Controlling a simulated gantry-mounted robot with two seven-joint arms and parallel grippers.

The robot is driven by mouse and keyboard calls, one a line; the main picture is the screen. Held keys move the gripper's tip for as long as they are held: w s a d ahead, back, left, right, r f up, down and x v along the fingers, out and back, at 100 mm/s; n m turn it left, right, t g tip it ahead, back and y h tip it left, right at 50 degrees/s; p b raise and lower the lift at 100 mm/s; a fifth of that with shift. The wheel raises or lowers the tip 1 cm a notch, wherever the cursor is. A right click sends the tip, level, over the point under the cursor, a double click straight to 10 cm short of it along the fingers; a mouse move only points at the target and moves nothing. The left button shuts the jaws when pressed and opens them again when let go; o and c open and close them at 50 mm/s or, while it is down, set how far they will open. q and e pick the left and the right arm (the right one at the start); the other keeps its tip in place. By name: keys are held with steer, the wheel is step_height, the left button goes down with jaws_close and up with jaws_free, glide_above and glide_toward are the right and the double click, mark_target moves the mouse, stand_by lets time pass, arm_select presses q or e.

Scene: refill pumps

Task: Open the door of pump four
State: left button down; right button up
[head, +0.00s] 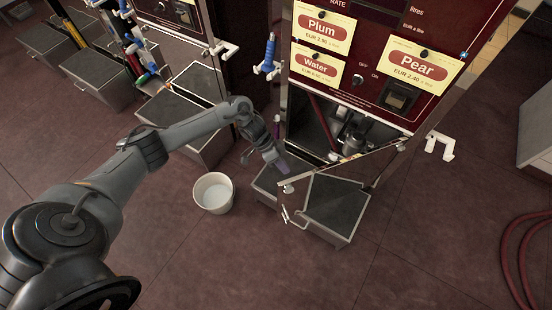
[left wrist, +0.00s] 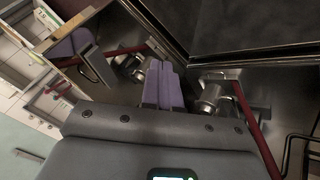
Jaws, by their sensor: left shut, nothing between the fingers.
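Pump four cannot be told by a number; the nearest pump (head: 350,70) has a dark red front with Plum, Water and Pear labels. Its lower door (head: 350,165) stands swung outward, shiny and mirror-like, with a pale wire handle (head: 289,214) near its free left edge. Behind it the opening shows metal fittings (head: 352,137) and a red hose. My left gripper (head: 281,165) is shut and empty, beside the door's free edge at the opening. In the left wrist view its purple fingers (left wrist: 164,88) are together, before metal fittings (left wrist: 212,94) and a red hose (left wrist: 254,130). My right gripper is out of view.
A white bucket (head: 213,193) stands on the floor left of the door. A dark-topped metal step (head: 262,186) sits at the pump's foot. Another pump with a step (head: 190,120) stands to the left. A red hose (head: 512,255) lies at right. The front floor is clear.

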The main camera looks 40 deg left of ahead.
arm_select(q)
steer(key=d, duration=0.1)
steer(key=s+d, duration=0.1)
steer(key=d, duration=0.2)
steer(key=shift+s+f, duration=0.2)
steer(key=shift+s, duration=0.1)
steer(key=shift+p, duration=0.35)
